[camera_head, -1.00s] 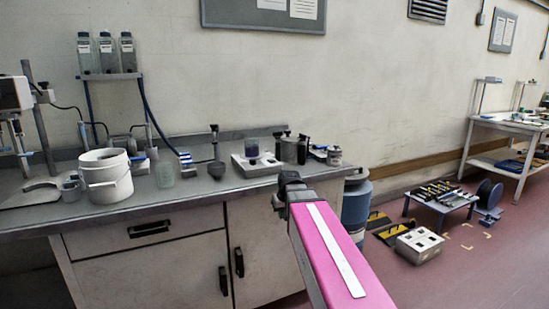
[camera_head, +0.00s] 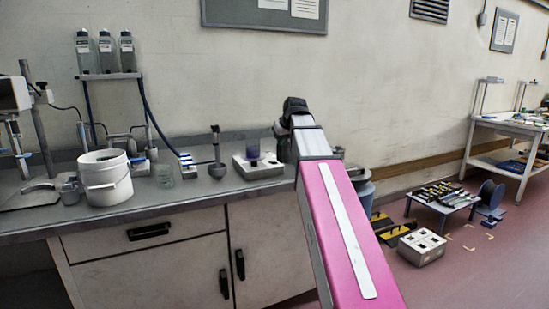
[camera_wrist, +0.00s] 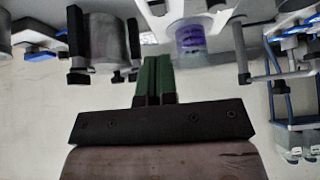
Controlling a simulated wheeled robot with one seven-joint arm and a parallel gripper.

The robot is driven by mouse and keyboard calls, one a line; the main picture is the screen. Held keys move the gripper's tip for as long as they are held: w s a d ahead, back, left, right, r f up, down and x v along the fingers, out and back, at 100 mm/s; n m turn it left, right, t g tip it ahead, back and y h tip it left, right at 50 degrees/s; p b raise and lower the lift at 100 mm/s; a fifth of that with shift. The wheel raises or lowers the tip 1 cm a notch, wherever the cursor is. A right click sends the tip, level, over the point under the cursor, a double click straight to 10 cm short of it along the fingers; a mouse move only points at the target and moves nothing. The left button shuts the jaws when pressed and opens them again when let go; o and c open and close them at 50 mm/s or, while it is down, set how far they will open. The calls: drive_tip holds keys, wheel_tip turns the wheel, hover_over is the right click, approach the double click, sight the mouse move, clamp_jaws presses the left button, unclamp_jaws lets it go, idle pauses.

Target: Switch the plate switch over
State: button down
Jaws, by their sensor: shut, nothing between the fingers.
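A low white plate unit (camera_head: 258,172) stands on the bench with a beaker of purple liquid (camera_head: 254,150) on it. I cannot make out its switch. My arm reaches up just right of the unit in the head view, and its gripper end is not clear there. In the wrist view, which looks upside down, my gripper (camera_wrist: 153,62) shows two green fingers, shut together and empty. The beaker (camera_wrist: 190,40) shows beyond them to the right, apart from the fingers.
A grey metal cylinder with black side parts (camera_wrist: 105,42) is left of the fingers in the wrist view.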

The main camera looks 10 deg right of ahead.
drive_tip(key=r, duration=0.2)
drive_tip(key=shift+w+r, duration=0.25)
drive_tip(key=shift+r, duration=0.1)
drive_tip(key=shift+w+f, duration=0.1)
drive_tip(key=shift+f, duration=0.05)
hover_over(274, 161)
drive_tip(key=s, duration=0.1)
wheel_tip(274, 161, down, 8)
drive_tip(key=shift+s+d, duration=0.1)
drive_tip(key=shift+s+f, duration=0.2)
drive_tip(key=shift+f, duration=0.4)
drive_tip(key=shift+s+f, duration=0.15)
drive_tip(key=shift+f, duration=1.1)
drive_tip(key=shift+s+d+f, duration=0.1)
drive_tip(key=shift+s+f, duration=0.05)
drive_tip(key=shift+f, duration=0.15)
drive_tip(key=shift+r, duration=0.15)
